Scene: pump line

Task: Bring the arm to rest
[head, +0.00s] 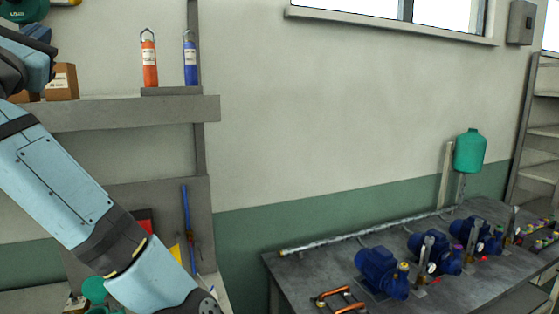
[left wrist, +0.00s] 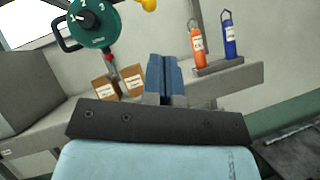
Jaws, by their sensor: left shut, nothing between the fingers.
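My left arm (head: 60,185) rises from the bottom of the head view to the upper left, in front of the wall shelf. My left gripper (head: 38,42) is partly cut off at the left edge there, near the cardboard boxes. In the left wrist view the gripper's two blue fingers (left wrist: 163,78) are together, with nothing between them. My right gripper is in neither view.
The wall shelf (head: 130,114) bears cardboard boxes (head: 62,82), an orange cylinder (head: 149,60) and a blue cylinder (head: 190,60). A green dial device (left wrist: 95,25) is behind the fingers. Blue pumps (head: 381,272) stand on the grey bench (head: 330,262) at right.

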